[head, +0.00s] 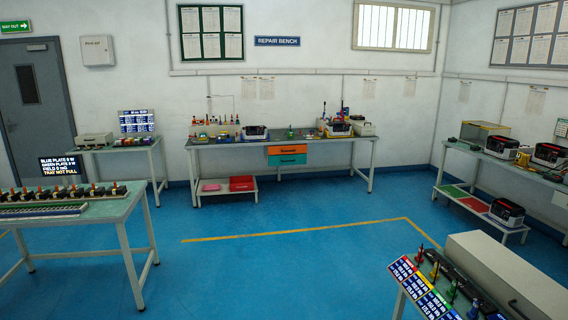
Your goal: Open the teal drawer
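The teal drawer (287,160) is under the long repair bench against the far wall, in the head view. It sits directly below an orange drawer (287,149) and looks closed, with a dark handle at its middle. The bench (223,144) stands across the room, well away from me. Neither of my grippers shows in the head view.
Blue floor (300,212) with a yellow line (290,232) lies open before the bench. A table of devices (118,222) stands at left, another (475,176) at right. A station with coloured cards (422,287) is near at lower right. A low shelf (225,190) stands under the bench.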

